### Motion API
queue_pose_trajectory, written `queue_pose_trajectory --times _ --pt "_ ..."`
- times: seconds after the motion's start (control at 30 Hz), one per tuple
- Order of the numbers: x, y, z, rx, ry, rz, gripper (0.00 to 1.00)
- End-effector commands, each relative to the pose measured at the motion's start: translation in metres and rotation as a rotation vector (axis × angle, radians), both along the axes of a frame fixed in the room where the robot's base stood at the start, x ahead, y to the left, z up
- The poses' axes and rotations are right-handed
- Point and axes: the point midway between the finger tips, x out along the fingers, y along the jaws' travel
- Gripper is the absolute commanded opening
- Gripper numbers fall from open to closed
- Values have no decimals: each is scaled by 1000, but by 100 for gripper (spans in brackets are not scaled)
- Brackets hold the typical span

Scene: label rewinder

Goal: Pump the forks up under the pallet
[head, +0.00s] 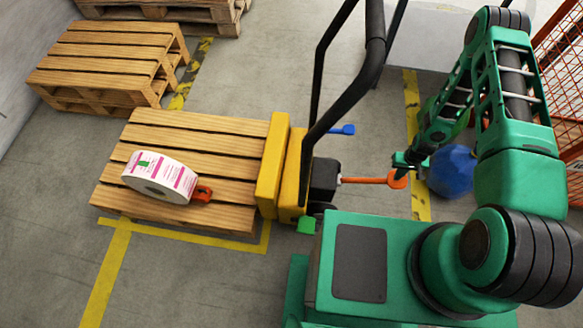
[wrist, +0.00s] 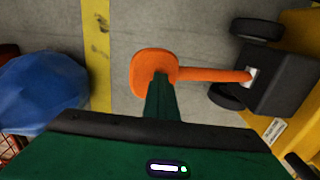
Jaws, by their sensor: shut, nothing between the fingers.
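The wooden pallet (head: 235,150) lies on the floor at the left centre, bearing a white and pink label roll (head: 160,177). The yellow pallet truck (head: 290,165) stands against the pallet's right end; its forks are hidden under the boards. An orange pedal (head: 397,180) sticks out to the right from the truck's black pump housing (head: 323,180). In the wrist view the orange pedal (wrist: 152,68) has a rounded pad. My gripper (head: 403,163) is shut and empty, its tips (wrist: 160,82) at the pad; I cannot tell whether they touch.
A blue lever (head: 342,129) and a green pedal (head: 307,225) also sit on the truck. A black handle (head: 350,95) rises above it. A blue faceted object (head: 452,172) stands right of my gripper, near an orange mesh fence (head: 562,60). Other pallets (head: 100,65) stand at the upper left.

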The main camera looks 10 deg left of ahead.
Motion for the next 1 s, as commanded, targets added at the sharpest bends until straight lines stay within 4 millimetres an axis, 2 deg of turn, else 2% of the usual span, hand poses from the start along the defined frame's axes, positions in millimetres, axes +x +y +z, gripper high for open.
queue_pose_trajectory --times 0.13,0.53,1.0 --pt "0 -1 17 -4 -1 -1 0" --pt "1 -2 24 -5 -1 -1 0" --pt "1 -1 82 -5 -3 -1 0"
